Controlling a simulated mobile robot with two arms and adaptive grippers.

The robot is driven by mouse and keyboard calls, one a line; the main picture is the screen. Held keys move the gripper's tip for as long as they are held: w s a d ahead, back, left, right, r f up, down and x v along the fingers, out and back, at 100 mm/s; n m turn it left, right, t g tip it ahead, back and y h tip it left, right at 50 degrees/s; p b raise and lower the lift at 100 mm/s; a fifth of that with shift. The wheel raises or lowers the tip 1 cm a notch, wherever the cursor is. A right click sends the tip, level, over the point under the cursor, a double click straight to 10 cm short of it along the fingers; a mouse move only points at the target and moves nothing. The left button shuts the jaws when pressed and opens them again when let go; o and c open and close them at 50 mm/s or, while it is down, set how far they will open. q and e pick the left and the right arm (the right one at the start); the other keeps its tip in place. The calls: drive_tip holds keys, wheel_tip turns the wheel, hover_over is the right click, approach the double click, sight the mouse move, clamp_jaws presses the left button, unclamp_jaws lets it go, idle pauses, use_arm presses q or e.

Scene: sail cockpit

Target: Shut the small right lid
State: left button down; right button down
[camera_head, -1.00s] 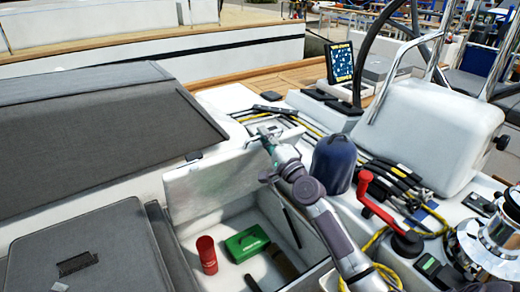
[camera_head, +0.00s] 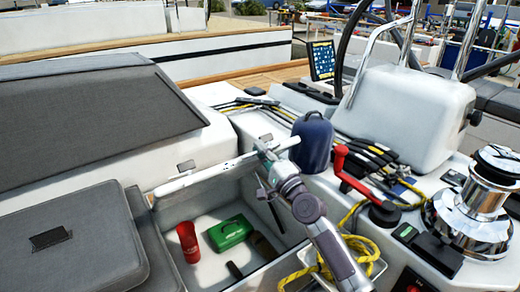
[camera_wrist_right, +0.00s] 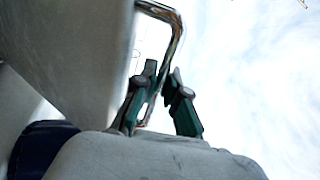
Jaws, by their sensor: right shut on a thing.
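The small right lid (camera_head: 222,171) is a thin white panel, seen almost edge-on in the head view. It is tilted above the open locker (camera_head: 205,210), whose white inside still shows below it. My right gripper (camera_head: 264,151) is at the lid's right end, shut on its edge. In the right wrist view the teal fingers (camera_wrist_right: 163,78) are close together beside a pale panel at the left; the exact contact is hard to see. My left gripper is not in view.
In the locker lie a red cylinder (camera_head: 188,242), a green box (camera_head: 230,231) and dark items. A blue-covered winch (camera_head: 312,142), red crank handle (camera_head: 345,168), yellow rope (camera_head: 355,245) and chrome winch (camera_head: 473,215) stand right. A grey cushion (camera_head: 70,240) lies left.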

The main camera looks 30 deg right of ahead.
idle(0.3)
drive_tip(key=c, duration=1.2)
unclamp_jaws()
drive_tip(key=v, duration=1.2)
